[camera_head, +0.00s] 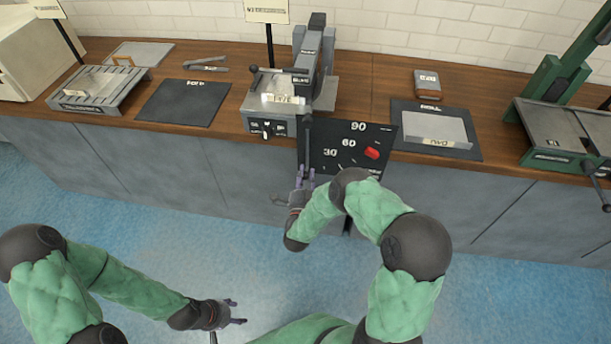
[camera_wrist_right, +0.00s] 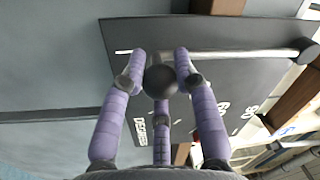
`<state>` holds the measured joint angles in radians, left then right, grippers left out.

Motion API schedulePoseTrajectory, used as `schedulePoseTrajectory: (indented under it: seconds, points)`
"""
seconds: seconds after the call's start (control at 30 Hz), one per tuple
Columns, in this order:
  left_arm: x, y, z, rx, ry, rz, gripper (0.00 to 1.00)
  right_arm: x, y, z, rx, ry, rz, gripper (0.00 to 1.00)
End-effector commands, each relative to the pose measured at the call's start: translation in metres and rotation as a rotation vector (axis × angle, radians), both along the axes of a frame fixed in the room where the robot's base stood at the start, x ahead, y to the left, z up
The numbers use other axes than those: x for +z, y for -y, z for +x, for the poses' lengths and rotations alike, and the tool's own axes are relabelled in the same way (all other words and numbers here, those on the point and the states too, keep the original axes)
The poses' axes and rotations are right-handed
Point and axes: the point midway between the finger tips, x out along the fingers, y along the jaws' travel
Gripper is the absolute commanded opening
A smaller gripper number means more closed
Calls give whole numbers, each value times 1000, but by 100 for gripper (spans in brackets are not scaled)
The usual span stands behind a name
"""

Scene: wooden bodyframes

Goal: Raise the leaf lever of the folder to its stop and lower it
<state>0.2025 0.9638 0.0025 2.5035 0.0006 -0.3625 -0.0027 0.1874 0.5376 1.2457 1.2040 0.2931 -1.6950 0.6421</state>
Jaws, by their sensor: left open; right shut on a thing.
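The folder (camera_head: 321,78) is a grey machine on the wooden counter. Its dark angle plate (camera_head: 335,160), marked 30, 60 and 90, hangs in front of the counter's edge and carries a red block (camera_head: 372,152). The leaf lever (camera_head: 305,140) points down along the plate's left side. In the right wrist view the lever is a pale rod (camera_wrist_right: 235,54) with a black ball knob (camera_wrist_right: 160,82). My right gripper (camera_head: 304,176) has its purple fingers closed around that knob; it also shows in the right wrist view (camera_wrist_right: 160,66). My left gripper (camera_head: 236,311) is open and empty, low above the blue floor.
A grey tray device (camera_head: 125,95) and a dark mat (camera_head: 183,103) lie left of the folder. Right of it are a mat with a grey sheet (camera_head: 436,126), a small box (camera_head: 426,79) and a green machine (camera_head: 560,130). The floor before the counter is clear.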

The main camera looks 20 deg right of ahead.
Motion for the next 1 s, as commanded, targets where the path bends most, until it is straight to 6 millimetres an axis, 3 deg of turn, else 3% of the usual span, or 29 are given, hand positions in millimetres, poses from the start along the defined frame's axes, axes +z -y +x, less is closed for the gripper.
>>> schedulePoseTrajectory:
  seconds: [0.13,0.17,0.23,0.27,0.67,1.0]
  points:
    - [0,0,0,0,0,0,55,-4,-6,0,16,-11,5,0]
    - [0,0,0,0,0,0,55,-4,-6,0,16,-11,5,33]
    - [0,0,0,0,0,0,55,-4,-6,0,18,-11,4,53]
    - [0,0,0,0,0,0,55,-4,-6,0,17,-10,4,55]
    - [0,0,0,0,1,0,55,-2,-6,-4,9,-4,0,55]
    - [0,0,0,0,0,0,55,-8,-36,-52,14,-7,1,55]
